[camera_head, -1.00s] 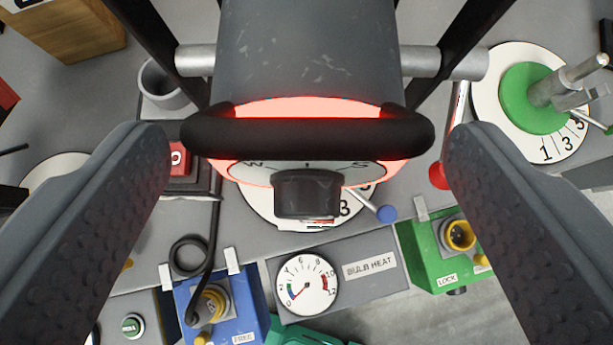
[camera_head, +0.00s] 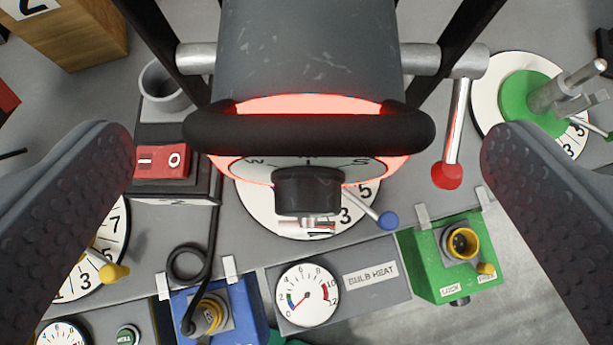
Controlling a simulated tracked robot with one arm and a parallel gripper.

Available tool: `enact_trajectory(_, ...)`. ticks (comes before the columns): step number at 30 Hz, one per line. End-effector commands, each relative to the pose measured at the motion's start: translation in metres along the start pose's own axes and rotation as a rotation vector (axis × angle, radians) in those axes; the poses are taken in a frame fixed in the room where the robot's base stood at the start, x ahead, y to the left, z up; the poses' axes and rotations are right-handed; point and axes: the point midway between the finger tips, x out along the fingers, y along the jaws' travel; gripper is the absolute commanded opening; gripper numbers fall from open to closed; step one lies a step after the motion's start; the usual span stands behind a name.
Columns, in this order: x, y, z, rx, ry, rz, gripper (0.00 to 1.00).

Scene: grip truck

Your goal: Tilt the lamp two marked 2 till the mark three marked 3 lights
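The lamp (camera_head: 310,55) is a grey cylinder with a glowing red rim, hung between two dark arms on a silver cross axle. A thick black bar handle (camera_head: 308,136) crosses its front. Below the bar are a pale dial face with letters and a dark knob (camera_head: 307,190). A wooden block marked 2 (camera_head: 70,30) stands at the upper left. My gripper (camera_head: 307,150) is open, its two grey padded fingers well apart on either side of the bar, touching nothing visible. No mark marked 3 can be made out.
A red-ball lever (camera_head: 447,175) hangs right of the lamp. A red switch (camera_head: 162,163), a blue box (camera_head: 230,310), a green box (camera_head: 455,255), the bulb heat gauge (camera_head: 307,294) and a green-centred dial (camera_head: 535,104) crowd the bench around my fingers.

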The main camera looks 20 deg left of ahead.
Motion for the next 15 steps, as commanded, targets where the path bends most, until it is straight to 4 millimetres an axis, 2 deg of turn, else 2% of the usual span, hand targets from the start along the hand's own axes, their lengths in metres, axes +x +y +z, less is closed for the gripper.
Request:
enact_trajectory(7, -0.009, 0.000, -0.001, 0.000, 0.002, 0.000, 0.99)
enact_trajectory(15, -0.045, 0.000, -0.001, 0.000, 0.004, 0.000, 0.99)
